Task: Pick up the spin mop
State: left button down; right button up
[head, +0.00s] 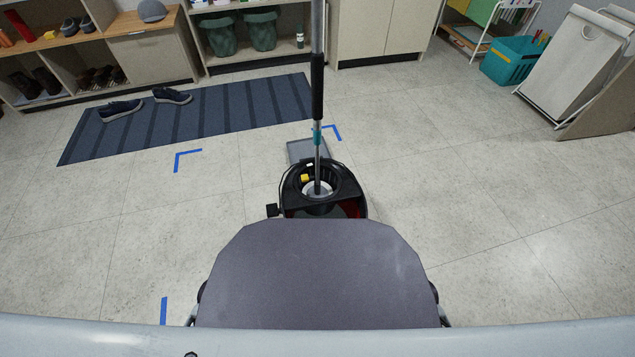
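The spin mop (317,95) stands upright in the middle of the head view, with a dark grip, a teal collar and a metal pole. Its lower end goes into a black bucket (345,188) with a round basket and a small yellow part inside. The mop head is hidden in the bucket, and the top of the pole is cut off by the frame's upper edge. The front of the bucket is hidden behind my own body. Neither of my grippers shows in the head view.
A grey tray (299,152) lies behind the bucket, among blue floor tape marks (186,157). A striped mat (205,115) with dark shoes (121,110) lies back left. Shelves and cabinets (375,35) line the back. A white hamper (572,60) stands right. Floor beside the bucket is clear.

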aim_at(316, 54)
jog(key=l+u, duration=0.3)
jog(key=l, duration=0.65)
jog(key=l+u, duration=0.25)
jog(key=l, duration=0.7)
